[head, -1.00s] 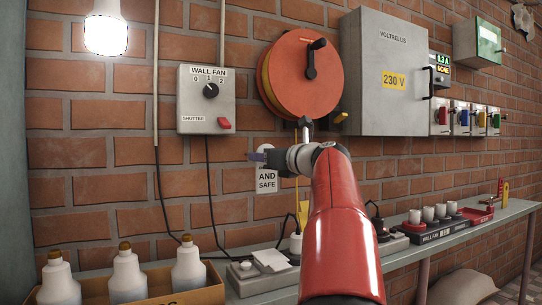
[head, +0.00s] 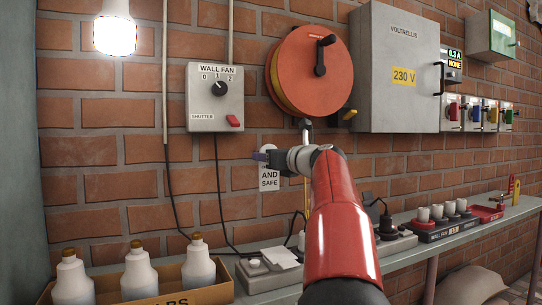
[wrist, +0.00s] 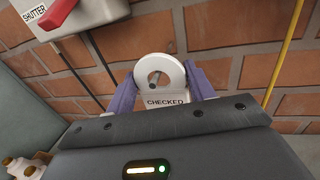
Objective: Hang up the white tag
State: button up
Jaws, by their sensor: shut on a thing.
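The white tag (head: 270,181) hangs from my gripper (head: 264,156) in front of the brick wall, its lower part reading "AND SAFE" in the head view. In the wrist view, the tag (wrist: 166,98) has a round ring top with a hole and the word "CHECKED". The purple fingers of my gripper (wrist: 162,88) stand on either side of it, shut on it. Brick and a small dark shape show through the hole. I cannot tell whether that shape is a peg or whether the ring is around anything. My arm hides part of the area below and right.
A wall fan box (head: 215,97) is up left, with a cable below it. An orange reel (head: 310,70) and a grey 230 V cabinet (head: 395,70) are up right. White bottles (head: 140,272) in a carton and a bench (head: 440,250) with devices lie below.

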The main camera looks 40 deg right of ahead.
dwell(0.4)
jog(key=o, duration=1)
jog(key=shift+o, duration=0.2)
jog(key=shift+s, duration=0.1)
jog(key=s+b, duration=0.1)
jog(key=s, duration=0.6)
jog(key=shift+s+a, duration=0.15)
jog(key=shift+s, duration=0.2)
